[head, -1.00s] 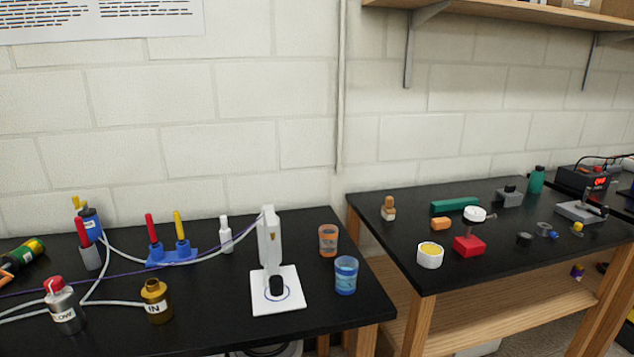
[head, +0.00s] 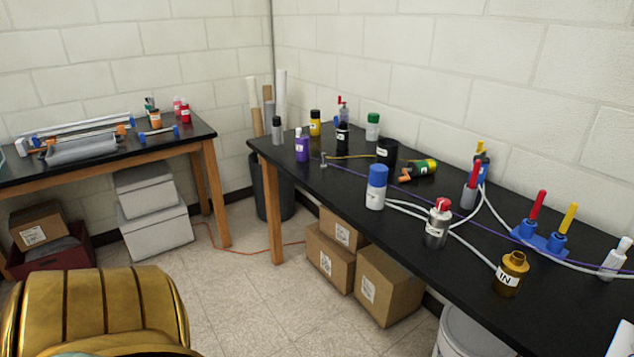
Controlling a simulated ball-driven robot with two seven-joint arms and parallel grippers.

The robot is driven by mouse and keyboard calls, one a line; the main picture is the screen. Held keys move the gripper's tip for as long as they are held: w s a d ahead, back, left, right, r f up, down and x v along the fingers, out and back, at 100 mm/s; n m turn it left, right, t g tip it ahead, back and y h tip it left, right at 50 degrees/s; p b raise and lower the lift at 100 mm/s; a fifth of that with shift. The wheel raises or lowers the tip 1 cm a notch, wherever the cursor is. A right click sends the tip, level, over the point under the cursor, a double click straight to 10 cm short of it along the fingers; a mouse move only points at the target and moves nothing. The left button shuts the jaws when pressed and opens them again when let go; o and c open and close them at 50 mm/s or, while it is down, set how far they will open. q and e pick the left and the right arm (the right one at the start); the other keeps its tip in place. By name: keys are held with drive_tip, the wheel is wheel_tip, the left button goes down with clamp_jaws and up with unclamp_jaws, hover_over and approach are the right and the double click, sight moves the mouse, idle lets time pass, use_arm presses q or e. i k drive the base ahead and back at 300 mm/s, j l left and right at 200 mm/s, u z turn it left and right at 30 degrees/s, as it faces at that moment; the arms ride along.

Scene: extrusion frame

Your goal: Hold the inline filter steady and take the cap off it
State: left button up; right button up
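A silver canister (head: 437,229) with a red cap (head: 441,205) and a white label stands upright on the black bench, right of centre. It looks like the inline filter, but I cannot be sure. The red cap sits on its top. White tubing (head: 407,206) runs beside it; where it joins is unclear. A brass-coloured fitting (head: 511,274) marked "IN" stands to its right with a tube end at its side. A white bottle with a blue cap (head: 376,187) stands to its left. Neither of my grippers is in view.
The black bench (head: 420,275) has bare room along its front edge. A blue holder (head: 540,238) with red and yellow handles stands at right. Several bottles and a green-yellow roll (head: 424,167) stand farther back. Cardboard boxes (head: 388,285) lie under the bench. Another table (head: 180,150) is at left.

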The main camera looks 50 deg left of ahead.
sight(375, 197)
drive_tip(key=u, duration=1.3)
